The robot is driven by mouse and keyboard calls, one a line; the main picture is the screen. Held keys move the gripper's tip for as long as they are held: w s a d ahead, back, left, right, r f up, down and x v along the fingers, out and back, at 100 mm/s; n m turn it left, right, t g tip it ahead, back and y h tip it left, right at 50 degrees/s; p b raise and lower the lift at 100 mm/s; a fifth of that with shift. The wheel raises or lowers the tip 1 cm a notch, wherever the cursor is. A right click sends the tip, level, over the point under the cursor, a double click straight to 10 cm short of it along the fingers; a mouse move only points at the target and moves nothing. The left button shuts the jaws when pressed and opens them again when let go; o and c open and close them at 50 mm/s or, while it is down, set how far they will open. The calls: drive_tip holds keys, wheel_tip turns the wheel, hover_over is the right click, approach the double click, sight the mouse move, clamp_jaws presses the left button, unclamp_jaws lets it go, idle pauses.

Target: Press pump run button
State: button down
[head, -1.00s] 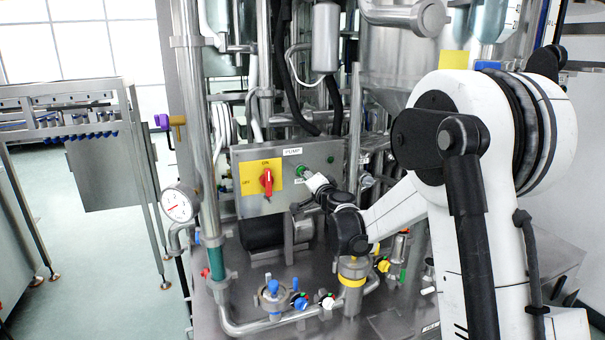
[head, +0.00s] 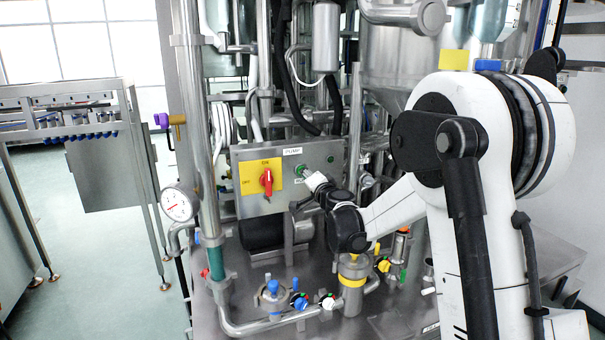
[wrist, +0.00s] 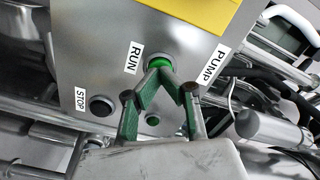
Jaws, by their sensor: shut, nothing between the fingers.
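The run button (wrist: 159,63) is a round green button in a dark ring on the grey pump panel (wrist: 85,65), between the RUN and PUMP labels. It also shows as a small green spot in the head view (head: 300,169). My gripper (wrist: 161,68) is shut with nothing between its green-sided fingers. Its fingertips overlap the lower edge of the run button in the wrist view. I cannot tell whether they touch it. In the head view my gripper (head: 306,174) points up and left at the panel, and its tips are too small to make out.
A dark round button (wrist: 101,105) sits beside the STOP label. A small green round part (wrist: 152,120) shows between my fingers. On the panel's left is a red rotary switch (head: 266,181) on a yellow plate. Pipes and valves crowd around the panel.

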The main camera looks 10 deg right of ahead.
drive_tip(key=shift+w+a+b, duration=0.1)
drive_tip(key=shift+w+b, duration=0.2)
drive_tip(key=shift+w, duration=0.25)
idle(0.4)
drive_tip(key=shift+s, duration=0.15)
drive_tip(key=shift+s+d+b, duration=0.25)
drive_tip(key=shift+s, duration=1.05)
drive_tip(key=shift+s+d+b, duration=0.2)
drive_tip(key=shift+s+d, duration=0.05)
drive_tip(key=shift+s, duration=1.05)
